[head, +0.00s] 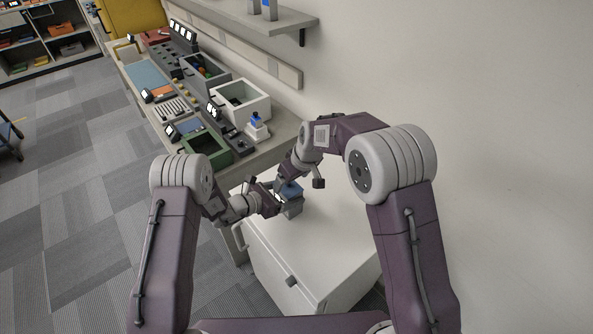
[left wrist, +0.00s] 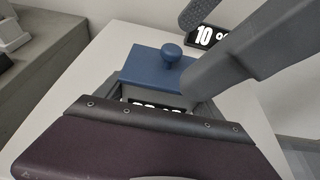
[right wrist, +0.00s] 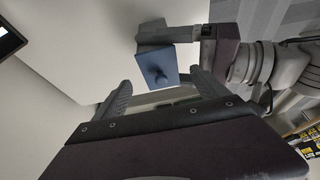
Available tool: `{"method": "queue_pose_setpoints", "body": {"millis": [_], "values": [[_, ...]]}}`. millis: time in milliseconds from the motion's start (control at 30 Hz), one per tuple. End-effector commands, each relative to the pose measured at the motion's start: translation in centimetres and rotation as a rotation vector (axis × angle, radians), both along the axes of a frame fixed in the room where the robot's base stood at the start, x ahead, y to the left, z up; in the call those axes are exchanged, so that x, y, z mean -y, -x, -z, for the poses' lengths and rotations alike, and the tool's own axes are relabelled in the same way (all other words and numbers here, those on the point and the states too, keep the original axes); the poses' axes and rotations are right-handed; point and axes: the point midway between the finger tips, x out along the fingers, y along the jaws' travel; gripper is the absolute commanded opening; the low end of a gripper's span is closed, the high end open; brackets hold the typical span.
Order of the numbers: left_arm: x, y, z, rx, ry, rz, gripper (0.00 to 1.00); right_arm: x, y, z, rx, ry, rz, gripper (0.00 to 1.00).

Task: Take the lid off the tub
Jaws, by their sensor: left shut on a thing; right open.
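The grey tub (head: 292,208) stands on top of the white cabinet, with its blue lid (head: 290,188) on it. The lid is a flat square with a round knob, clear in the left wrist view (left wrist: 150,66) and the right wrist view (right wrist: 158,70). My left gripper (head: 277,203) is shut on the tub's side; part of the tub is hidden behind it. My right gripper (right wrist: 160,88) is open, its fingers apart and pointing at the lid and knob without holding them. In the head view, its fingertips are partly hidden beside the lid.
The white cabinet top (head: 325,235) is mostly clear in front of the tub. A workbench to the left holds a green bin (head: 205,147), a white box (head: 240,100) and several small devices. A wall rises close on the right. A black number display (left wrist: 207,37) shows behind the lid.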

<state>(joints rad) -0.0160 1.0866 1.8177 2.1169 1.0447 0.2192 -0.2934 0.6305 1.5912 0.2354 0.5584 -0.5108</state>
Motion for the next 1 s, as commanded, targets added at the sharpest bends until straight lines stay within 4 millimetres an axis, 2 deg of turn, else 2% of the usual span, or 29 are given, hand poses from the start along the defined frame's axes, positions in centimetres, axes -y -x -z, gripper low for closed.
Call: {"method": "queue_pose_setpoints", "body": {"millis": [100,200,500,533,700,800,1000], "values": [[0.0,0.0,0.0,0.001,0.001,-0.001,0.04,-0.4,-0.6,1.7,-0.001,0.001,0.0,0.84],[0.0,0.0,0.0,0.0,0.0,-0.001,0.04,-0.6,-0.9,2.6,-0.001,0.001,0.0,0.84],[0.0,0.0,0.0,0.0,0.0,-0.001,0.04,-0.7,-1.0,2.9,0.001,0.0,0.0,0.84],[0.0,0.0,0.0,0.0,0.0,-0.001,0.04,-0.7,-1.0,2.9,0.001,0.001,0.0,0.81],[0.0,0.0,0.0,0.0,0.0,0.0,0.04,-0.7,-1.0,2.9,0.001,0.001,0.0,0.34],[0.0,0.0,0.0,0.0,0.0,0.0,0.04,-0.7,-1.0,2.9,0.001,0.001,0.0,0.09],[0.0,0.0,0.0,0.0,0.0,0.0,0.04,-0.7,-1.0,2.9,0.001,0.001,0.0,0.09]]}}
